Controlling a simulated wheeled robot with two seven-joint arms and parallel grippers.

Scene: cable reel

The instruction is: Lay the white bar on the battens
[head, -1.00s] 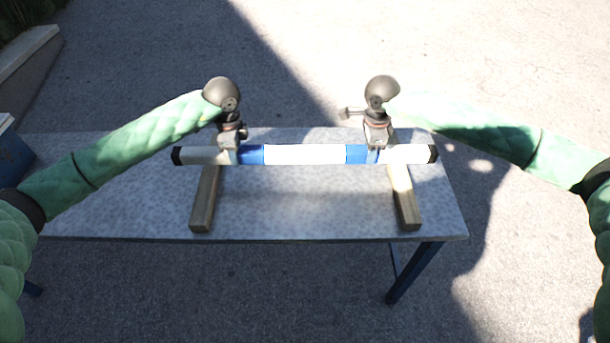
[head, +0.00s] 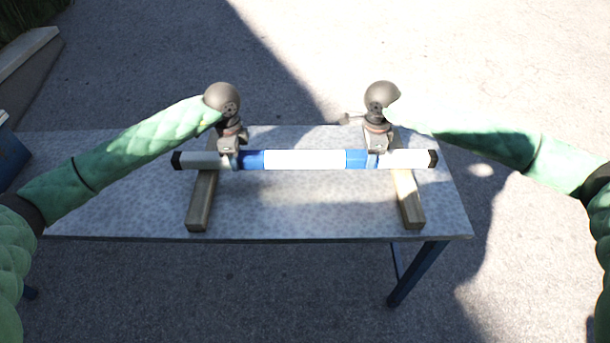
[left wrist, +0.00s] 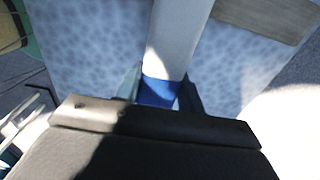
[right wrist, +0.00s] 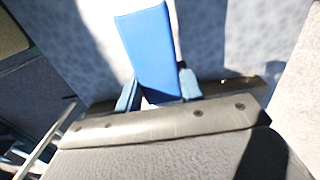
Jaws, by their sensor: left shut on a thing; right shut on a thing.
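The white bar (head: 305,160) has blue bands and black end caps and lies level across the head view. Two wooden battens, the left one (head: 200,205) and the right one (head: 409,202), lie on the table under its two ends. I cannot tell whether the bar touches them. My left gripper (head: 229,162) is shut on the bar beside the left blue band. My right gripper (head: 372,161) is shut on it beside the right blue band. The bar also shows between the fingers in the left wrist view (left wrist: 178,35) and the right wrist view (right wrist: 150,50).
The speckled grey table (head: 300,210) has free room between the battens and at its left. Its front edge is just past the battens' near ends. A blue object (head: 10,158) stands at the far left. Pavement surrounds the table.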

